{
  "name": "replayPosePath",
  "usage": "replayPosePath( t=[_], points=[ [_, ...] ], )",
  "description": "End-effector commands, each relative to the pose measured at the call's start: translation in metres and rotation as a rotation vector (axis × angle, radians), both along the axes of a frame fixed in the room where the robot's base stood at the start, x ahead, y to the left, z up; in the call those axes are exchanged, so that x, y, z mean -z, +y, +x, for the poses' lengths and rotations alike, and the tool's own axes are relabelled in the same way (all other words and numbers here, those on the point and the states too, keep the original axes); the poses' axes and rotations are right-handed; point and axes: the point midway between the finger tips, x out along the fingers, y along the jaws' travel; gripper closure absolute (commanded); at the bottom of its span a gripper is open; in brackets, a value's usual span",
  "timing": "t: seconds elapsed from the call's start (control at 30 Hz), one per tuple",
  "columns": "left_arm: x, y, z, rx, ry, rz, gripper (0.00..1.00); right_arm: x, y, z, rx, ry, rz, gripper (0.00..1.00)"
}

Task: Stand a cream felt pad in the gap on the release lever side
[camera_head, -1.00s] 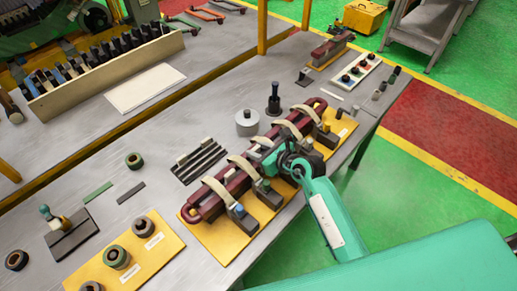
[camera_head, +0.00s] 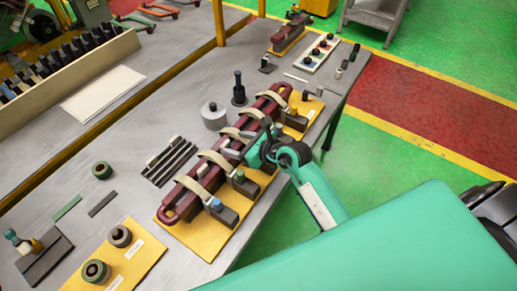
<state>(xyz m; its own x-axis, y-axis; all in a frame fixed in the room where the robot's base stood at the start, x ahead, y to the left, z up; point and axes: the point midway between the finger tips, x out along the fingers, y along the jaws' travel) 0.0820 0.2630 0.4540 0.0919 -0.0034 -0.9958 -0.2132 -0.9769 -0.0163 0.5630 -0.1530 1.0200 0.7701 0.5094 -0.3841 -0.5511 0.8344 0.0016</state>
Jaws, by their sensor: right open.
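The maroon coil loop (camera_head: 187,190) lies lengthwise on a yellow board, with cream arched straps (camera_head: 217,160) crossing it. Small pale pieces (camera_head: 203,170) show between its two long sides; I cannot tell which are felt pads. A dark slotted rack (camera_head: 172,162) left of the coil carries small pale pieces (camera_head: 175,140) at its far end. My right gripper (camera_head: 243,143) is open, low over the middle of the coil near a strap. Its fingertips are small and partly hidden by the wrist. The gap on the release lever side is not clear. My left gripper is out of view.
Dark clamp blocks (camera_head: 222,212) line the coil's right side. A grey cylinder (camera_head: 213,116) and a dark upright tool (camera_head: 239,90) stand behind it. A yellow board with spools (camera_head: 130,262) lies front left. The table left of the rack is mostly clear.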

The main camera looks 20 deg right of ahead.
Motion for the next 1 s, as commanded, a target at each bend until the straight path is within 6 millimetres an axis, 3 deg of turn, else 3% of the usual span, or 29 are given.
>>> replayPosePath(
  t=[0.3,0.5,1.0],
  points=[
    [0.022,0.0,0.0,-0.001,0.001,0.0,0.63,-0.022,-0.033,-0.051,-0.002,-0.001,-0.004,0.4],
    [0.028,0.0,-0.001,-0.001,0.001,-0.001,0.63,-0.033,-0.045,-0.07,-0.002,0.0,-0.002,0.4],
    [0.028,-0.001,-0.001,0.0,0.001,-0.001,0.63,-0.037,-0.048,-0.074,-0.001,0.0,0.0,0.4]
  ],
)
